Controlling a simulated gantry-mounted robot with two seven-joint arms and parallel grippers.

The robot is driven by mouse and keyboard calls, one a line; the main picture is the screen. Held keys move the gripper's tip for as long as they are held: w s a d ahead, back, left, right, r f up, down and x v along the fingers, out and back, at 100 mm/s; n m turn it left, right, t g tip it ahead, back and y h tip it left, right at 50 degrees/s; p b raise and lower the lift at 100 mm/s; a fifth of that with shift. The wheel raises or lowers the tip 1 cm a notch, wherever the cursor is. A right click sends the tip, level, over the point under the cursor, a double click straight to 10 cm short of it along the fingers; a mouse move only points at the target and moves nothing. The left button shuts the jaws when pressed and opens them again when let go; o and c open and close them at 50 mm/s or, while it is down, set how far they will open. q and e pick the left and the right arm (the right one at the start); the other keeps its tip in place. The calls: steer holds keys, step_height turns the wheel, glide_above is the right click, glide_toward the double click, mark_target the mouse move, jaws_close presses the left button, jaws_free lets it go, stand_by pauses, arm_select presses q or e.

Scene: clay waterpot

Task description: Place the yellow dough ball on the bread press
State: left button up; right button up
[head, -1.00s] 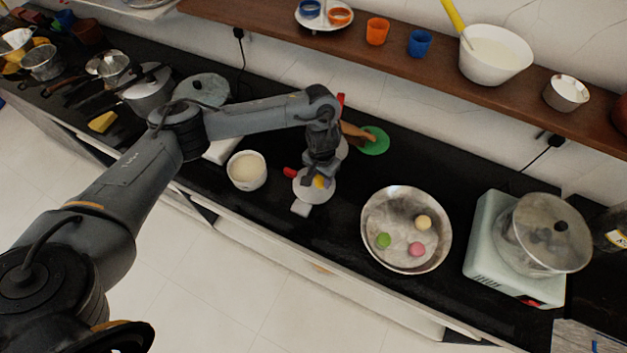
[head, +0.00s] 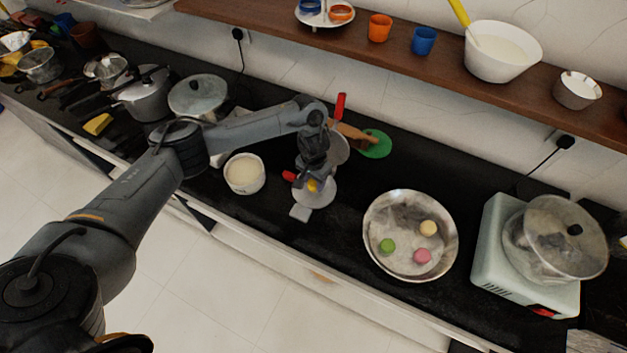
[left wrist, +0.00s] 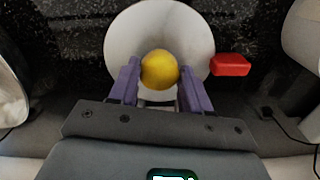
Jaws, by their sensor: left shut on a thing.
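The yellow dough ball (left wrist: 159,70) is between the fingers of my left gripper (head: 308,182), which is shut on it. The ball is partly visible in the head view (head: 313,186). The bread press shows a pale round lower plate (head: 320,197), with its upper disc (head: 339,148) raised behind the gripper and a red handle (head: 340,104) sticking up. In the left wrist view the round plate (left wrist: 125,30) lies behind the ball. I cannot tell whether the ball touches the plate. My right gripper is not in view.
A white bowl (head: 244,174) stands left of the press. A metal pan (head: 409,263) with green, pink and pale balls is to the right. A rolling pin lies on a green board (head: 377,146) behind. A stove with a lidded pot (head: 552,239) stands far right.

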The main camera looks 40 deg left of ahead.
arm_select(q)
steer(key=o, duration=0.9)
steer(key=shift+f, duration=0.15)
steer(key=shift+o, duration=0.2)
